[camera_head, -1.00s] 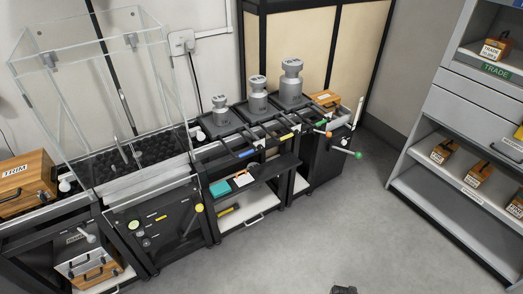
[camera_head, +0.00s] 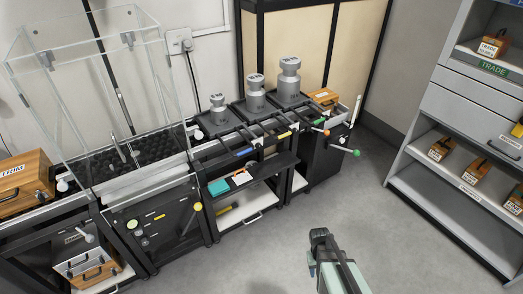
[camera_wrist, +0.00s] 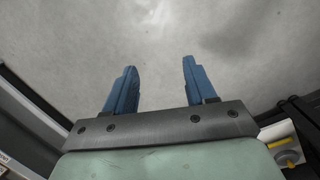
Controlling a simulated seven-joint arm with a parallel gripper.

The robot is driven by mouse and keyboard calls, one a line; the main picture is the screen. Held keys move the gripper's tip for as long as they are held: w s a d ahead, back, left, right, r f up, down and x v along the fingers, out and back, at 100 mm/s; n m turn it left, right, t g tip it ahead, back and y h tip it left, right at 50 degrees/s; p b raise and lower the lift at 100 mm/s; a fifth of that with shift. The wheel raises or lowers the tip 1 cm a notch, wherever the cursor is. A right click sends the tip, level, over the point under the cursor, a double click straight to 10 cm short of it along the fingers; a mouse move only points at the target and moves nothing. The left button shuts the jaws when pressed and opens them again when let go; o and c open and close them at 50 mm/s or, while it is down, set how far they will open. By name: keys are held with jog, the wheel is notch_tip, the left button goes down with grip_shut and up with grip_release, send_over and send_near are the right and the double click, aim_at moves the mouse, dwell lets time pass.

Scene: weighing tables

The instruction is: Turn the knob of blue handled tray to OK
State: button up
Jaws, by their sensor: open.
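The blue-handled tray (camera_head: 205,133) is the leftmost of three dark weight trays in the head view, with its blue handle (camera_head: 244,152) at the front edge. A small grey weight (camera_head: 218,112) stands on it. Small pale knob-like parts show near the tray fronts, but I cannot tell which is this tray's knob or read its setting. My gripper shows in the wrist view (camera_wrist: 160,75) with its two blue fingers apart and nothing between them, over bare grey floor. In the head view my arm is low in front of the tables, well apart from the tray.
A green-tipped lever (camera_head: 345,151) juts out. A glass case (camera_head: 95,90) stands left and a grey shelf unit (camera_head: 455,115) right. The floor between is clear.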

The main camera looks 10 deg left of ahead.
jog(key=w+a+r+n+t+y, duration=0.1)
jog(key=w+a+r+t, duration=0.25)
jog(key=w, duration=0.65)
jog(key=w+a+r+n+t+y, duration=0.15)
jog(key=w+r+t, duration=0.3)
jog(key=w, duration=0.55)
jog(key=w+a+r+n+t, duration=0.1)
jog(key=w+a+r+t, duration=0.25)
jog(key=w, duration=0.65)
jog(key=n+t+y, duration=0.3)
jog(key=n+y, duration=0.2)
jog(key=y, duration=0.7)
send_near(260, 147)
jog(key=x, duration=0.8)
jog(key=shift+w+a, duration=0.1)
jog(key=shift+a, duration=0.15)
grip_shut()
